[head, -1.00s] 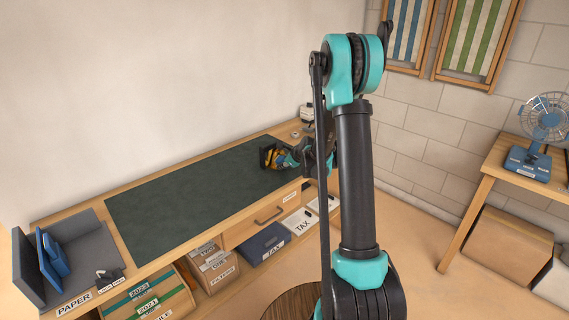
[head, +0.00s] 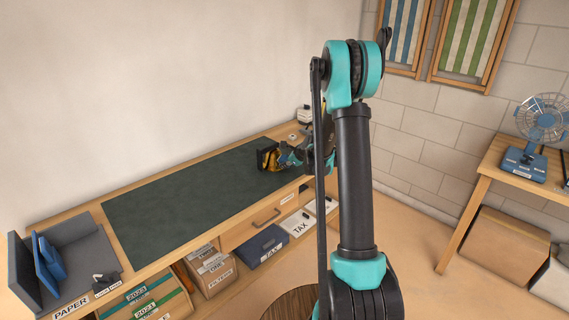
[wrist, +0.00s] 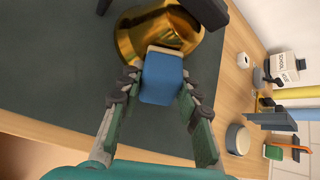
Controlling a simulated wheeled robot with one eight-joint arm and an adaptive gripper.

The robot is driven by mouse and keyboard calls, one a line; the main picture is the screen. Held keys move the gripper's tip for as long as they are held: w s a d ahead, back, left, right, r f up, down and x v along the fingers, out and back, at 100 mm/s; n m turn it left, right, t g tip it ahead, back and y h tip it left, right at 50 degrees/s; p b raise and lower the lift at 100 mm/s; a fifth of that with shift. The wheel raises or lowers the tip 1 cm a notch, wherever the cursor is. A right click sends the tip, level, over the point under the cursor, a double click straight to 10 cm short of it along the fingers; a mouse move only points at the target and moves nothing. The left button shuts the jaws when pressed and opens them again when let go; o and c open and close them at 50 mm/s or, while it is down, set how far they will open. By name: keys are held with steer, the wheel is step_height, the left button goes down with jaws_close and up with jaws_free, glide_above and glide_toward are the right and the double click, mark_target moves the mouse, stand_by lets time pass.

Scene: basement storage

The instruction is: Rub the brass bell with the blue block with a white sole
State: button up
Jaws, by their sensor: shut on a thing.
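The brass bell (wrist: 150,30) is golden and stands on the dark green mat; in the head view it is a small gold shape (head: 271,160) near the mat's far right end. My gripper (wrist: 158,95) is shut on the blue block (wrist: 162,80), with one finger on each side of it. The block's white sole (wrist: 164,50) faces the bell and overlaps its lower side in the wrist view; it appears to touch, but the exact contact is hard to tell. In the head view my gripper (head: 291,157) is beside the bell, and the block is hardly visible.
A round tin (wrist: 238,139) and small labelled boxes (wrist: 284,65) stand on the wood to the wrist view's right. A grey tray with blue items (head: 85,249) is at the bench's left end. A dark bracket (wrist: 104,5) stands by the bell.

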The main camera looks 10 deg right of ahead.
steer(key=shift+w+d, duration=0.8)
steer(key=shift+d, duration=0.25)
steer(key=shift+s+a, duration=0.45)
steer(key=shift+a, duration=0.25)
steer(key=shift+s+a, duration=0.4)
steer(key=shift+a, duration=0.25)
steer(key=shift+s+a, duration=0.95)
steer(key=shift+a, duration=0.25)
steer(key=shift+s+d+r, duration=0.35)
steer(key=shift+s+d, duration=0.2)
steer(key=shift+s, duration=0.2)
steer(key=shift+s+d+r, duration=0.3)
steer(key=shift+s+d, duration=0.3)
steer(key=shift+s, duration=0.2)
steer(key=shift+s+d+r, duration=0.35)
steer(key=shift+s+d, duration=0.2)
steer(key=shift+s, duration=0.2)
steer(key=shift+s+d+r, duration=0.25)
steer(key=shift+s+d, duration=0.2)
steer(key=shift+s, duration=0.15)
steer(key=shift+s+d+r, duration=0.25)
steer(key=shift+s+d, duration=0.15)
steer(key=shift+s, duration=0.15)
